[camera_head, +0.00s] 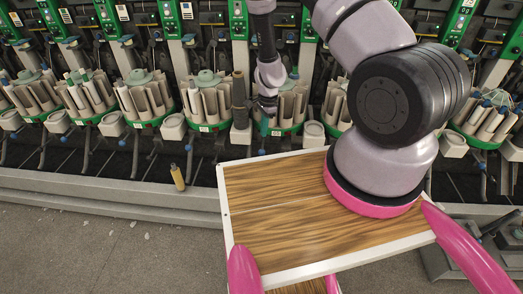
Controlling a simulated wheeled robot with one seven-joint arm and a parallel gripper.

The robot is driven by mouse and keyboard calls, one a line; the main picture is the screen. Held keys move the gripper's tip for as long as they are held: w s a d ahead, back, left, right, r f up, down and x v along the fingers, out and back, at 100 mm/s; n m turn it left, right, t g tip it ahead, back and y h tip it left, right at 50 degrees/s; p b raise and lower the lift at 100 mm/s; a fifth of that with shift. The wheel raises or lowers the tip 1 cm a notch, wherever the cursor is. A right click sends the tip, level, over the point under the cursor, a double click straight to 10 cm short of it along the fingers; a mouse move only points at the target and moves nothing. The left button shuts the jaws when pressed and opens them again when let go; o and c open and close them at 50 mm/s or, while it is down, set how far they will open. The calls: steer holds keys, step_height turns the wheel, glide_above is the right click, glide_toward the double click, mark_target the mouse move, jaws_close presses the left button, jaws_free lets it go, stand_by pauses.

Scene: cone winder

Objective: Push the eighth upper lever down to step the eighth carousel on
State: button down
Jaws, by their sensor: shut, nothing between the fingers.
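Green-based carousels holding pale bobbins stand in a row along the machine. One carousel (290,108) is at the centre, partly behind my arm, and another (207,100) stands to its left. I cannot tell which carousel is the eighth. My gripper (266,106) is shut and empty, pointing down in front of the left side of the centre carousel. Small levers with blue tips show low between the carousels, such as one lever (188,146). The upper lever at my gripper is too small and covered to make out, and I cannot tell whether my gripper touches it.
A brown tube (239,96) stands upright just left of my gripper. A tan bobbin (178,177) leans at the machine's lower front. A long grey ledge (90,192) runs along the machine's foot. The floor (100,245) at the lower left is mostly clear.

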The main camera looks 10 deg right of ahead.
mark_target(262, 150)
steer(key=shift+f, duration=0.2)
steer(key=shift+s+a+f, duration=0.1)
steer(key=shift+a+f, duration=0.05)
steer(key=shift+f, duration=1.6)
steer(key=shift+s+a+f, duration=0.1)
steer(key=shift+a+f, duration=0.05)
steer(key=shift+f, duration=1.55)
